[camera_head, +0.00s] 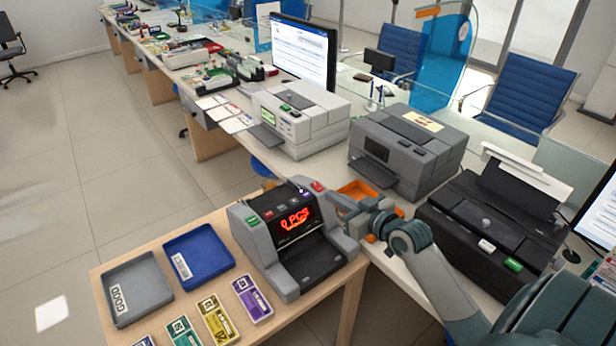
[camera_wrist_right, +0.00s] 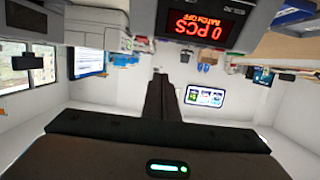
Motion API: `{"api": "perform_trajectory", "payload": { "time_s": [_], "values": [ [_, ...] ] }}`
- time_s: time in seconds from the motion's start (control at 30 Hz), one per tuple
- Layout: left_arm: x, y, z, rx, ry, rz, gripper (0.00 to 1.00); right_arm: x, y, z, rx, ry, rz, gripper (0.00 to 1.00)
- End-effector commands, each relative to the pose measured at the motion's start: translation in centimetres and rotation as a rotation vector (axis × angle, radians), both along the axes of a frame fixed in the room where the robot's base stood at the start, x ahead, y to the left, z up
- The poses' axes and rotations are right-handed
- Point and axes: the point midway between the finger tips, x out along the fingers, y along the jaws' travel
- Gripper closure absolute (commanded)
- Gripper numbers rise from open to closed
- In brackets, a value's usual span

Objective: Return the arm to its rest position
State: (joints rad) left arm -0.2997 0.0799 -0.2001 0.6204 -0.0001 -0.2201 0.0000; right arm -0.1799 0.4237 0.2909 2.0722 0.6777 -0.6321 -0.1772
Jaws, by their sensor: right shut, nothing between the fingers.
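My right arm comes in from the lower right in the head view. Its gripper (camera_head: 338,205) is by the right side of the grey counting machine (camera_head: 290,238), whose red display reads "0 PCS". Whether they touch cannot be told. In the right wrist view, which is upside down, the dark fingers of my right gripper (camera_wrist_right: 160,78) are together with nothing between them. The counting machine (camera_wrist_right: 195,25) shows beyond them at the top. My left arm and gripper are not in view.
A grey tray (camera_head: 134,318) marked GOOD, a blue tray (camera_head: 198,280) and several banknote bundles lie on the wooden table. An orange tray (camera_head: 358,188), grey printer (camera_head: 408,183) and black printer (camera_head: 455,240) stand close around my right forearm. Open floor lies left.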

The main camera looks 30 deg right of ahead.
Motion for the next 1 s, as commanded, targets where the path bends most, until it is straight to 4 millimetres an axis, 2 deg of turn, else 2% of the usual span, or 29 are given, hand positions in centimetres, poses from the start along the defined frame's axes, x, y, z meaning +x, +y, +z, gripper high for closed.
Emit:
{"api": "perform_trajectory", "payload": {
  "time_s": [0.2, 0.33, 0.43, 0.53, 0.67, 0.8, 0.9, 1.0],
  "values": [
    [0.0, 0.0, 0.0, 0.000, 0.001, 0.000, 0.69, 0.0, 0.0, 0.0, 0.000, 0.001, 0.000, 1.00],
    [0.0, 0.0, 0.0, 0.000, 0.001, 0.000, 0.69, -0.4, 0.7, -0.8, -0.003, 0.023, 0.006, 1.00],
    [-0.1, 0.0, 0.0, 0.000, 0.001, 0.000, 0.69, -1.4, 2.1, -2.4, -0.012, 0.070, 0.022, 1.00],
    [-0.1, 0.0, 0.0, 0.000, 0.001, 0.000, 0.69, -3.1, 4.3, -5.0, -0.024, 0.152, 0.042, 1.00],
    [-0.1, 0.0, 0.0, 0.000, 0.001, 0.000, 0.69, -6.9, 8.2, -9.3, -0.049, 0.303, 0.077, 1.00],
    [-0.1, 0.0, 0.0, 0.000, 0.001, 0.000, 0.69, -12.8, 12.6, -13.9, -0.083, 0.500, 0.105, 1.00],
    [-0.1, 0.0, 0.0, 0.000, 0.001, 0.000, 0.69, -17.0, 15.0, -16.0, -0.104, 0.622, 0.110, 1.00],
    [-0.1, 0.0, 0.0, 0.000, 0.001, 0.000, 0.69, -20.3, 16.6, -17.2, -0.118, 0.715, 0.109, 1.00]
  ]
}}
